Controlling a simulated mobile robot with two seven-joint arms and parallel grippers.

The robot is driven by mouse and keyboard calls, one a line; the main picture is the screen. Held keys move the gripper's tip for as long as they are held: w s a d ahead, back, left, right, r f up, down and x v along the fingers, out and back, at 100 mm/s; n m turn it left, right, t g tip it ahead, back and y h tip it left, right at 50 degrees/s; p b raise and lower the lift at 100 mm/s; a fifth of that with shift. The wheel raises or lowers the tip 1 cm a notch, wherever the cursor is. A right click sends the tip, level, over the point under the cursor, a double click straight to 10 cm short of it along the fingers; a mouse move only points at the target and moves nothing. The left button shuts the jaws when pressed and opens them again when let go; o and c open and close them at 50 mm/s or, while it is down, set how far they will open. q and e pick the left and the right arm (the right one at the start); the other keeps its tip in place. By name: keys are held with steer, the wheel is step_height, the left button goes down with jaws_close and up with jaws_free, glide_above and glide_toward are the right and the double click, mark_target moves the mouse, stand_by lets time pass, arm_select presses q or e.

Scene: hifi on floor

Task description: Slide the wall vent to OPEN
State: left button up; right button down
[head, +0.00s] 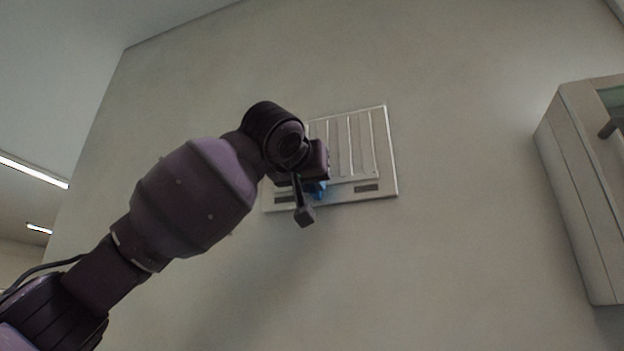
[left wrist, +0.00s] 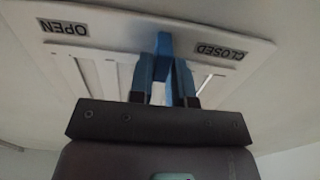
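The wall vent (head: 389,150) is a pale slatted panel on the wall in the head view. Its lower strip carries two dark labels. The left wrist view shows the vent plate (left wrist: 110,37) with upside-down labels, OPEN (left wrist: 67,28) at left and CLOSED (left wrist: 222,53) at right. A blue slider tab (left wrist: 163,44) stands between the labels, somewhat nearer CLOSED. My left gripper (left wrist: 165,72) has its fingers on both sides of the tab, apparently touching it. In the head view my left gripper (head: 316,184) covers the vent's lower left part. My right gripper is out of view.
A pale wall cabinet (head: 577,170) with a dark handle stands out at the right of the head view. The wall between it and the vent is bare, as is the wall below the vent.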

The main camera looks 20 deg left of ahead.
mark_target(333, 184)
arm_select(q)
jaws_close()
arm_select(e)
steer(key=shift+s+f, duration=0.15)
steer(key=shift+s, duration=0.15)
arm_select(q)
steer(key=shift+d, duration=0.1)
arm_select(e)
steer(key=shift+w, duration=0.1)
arm_select(q)
steer(key=shift+s+d, duration=0.1)
steer(key=shift+d, duration=1.2)
steer(key=shift+a, duration=0.1)
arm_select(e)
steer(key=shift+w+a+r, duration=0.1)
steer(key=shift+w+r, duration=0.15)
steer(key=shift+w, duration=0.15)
arm_select(q)
jaws_free()
steer(key=o, duration=0.5)
steer(key=shift+d, duration=0.25)
steer(key=shift+c, duration=0.2)
steer(key=shift+a, duration=0.1)
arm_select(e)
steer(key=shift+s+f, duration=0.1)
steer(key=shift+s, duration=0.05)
arm_select(q)
steer(key=shift+a, duration=0.1)
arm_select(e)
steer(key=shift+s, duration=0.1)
